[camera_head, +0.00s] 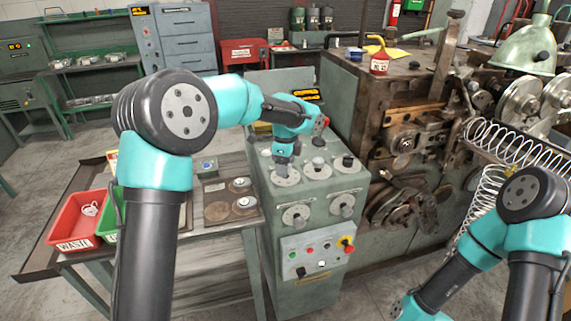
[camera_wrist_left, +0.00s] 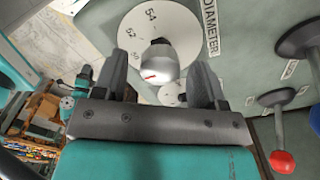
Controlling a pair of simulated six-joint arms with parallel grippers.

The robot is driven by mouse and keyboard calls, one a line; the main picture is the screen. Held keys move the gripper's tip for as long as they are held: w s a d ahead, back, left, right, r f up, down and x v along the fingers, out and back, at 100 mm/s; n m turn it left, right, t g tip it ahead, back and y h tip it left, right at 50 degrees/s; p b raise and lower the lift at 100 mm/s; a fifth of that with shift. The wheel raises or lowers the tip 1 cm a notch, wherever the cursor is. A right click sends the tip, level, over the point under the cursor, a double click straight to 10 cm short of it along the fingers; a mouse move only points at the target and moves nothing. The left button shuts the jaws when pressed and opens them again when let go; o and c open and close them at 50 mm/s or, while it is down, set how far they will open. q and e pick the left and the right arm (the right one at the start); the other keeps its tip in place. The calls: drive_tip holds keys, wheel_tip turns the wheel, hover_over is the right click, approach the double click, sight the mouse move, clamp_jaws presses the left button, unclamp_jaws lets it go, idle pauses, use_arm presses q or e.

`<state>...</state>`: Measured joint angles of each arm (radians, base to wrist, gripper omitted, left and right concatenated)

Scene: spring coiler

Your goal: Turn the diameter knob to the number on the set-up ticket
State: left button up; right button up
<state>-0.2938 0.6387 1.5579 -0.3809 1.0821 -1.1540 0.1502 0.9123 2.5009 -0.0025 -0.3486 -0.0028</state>
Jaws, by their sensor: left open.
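The diameter dial (camera_wrist_left: 133,42) is a white disc on the grey-green panel, beside a DIAMETER label (camera_wrist_left: 211,27). The numeral 54 is readable on it; others are partly hidden or hard to read. Its pale knob (camera_wrist_left: 157,62) has a red mark near the tip. My left gripper (camera_wrist_left: 160,82) is open, with one finger on each side of the knob and visible gaps; I see no contact. In the head view my left gripper (camera_head: 284,155) is over the back-left dial (camera_head: 285,176). I cannot make out a set-up ticket.
More dials and knobs sit close by on the control cabinet (camera_head: 275,225), including a red-tipped lever (camera_wrist_left: 282,160). A red bin (camera_head: 66,232) stands on the left bench. The coiling machine (camera_head: 410,130) and wire springs (camera_head: 500,145) fill the right.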

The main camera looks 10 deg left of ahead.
use_arm(q)
drive_tip(key=shift+c, duration=0.3)
drive_tip(key=c, duration=0.9)
drive_tip(key=shift+o, duration=0.2)
drive_tip(key=shift+n, duration=0.4)
drive_tip(key=n, duration=0.9)
drive_tip(key=shift+n, duration=0.3)
drive_tip(key=n, duration=0.4)
drive_tip(key=shift+n, duration=0.3)
drive_tip(key=n, duration=0.5)
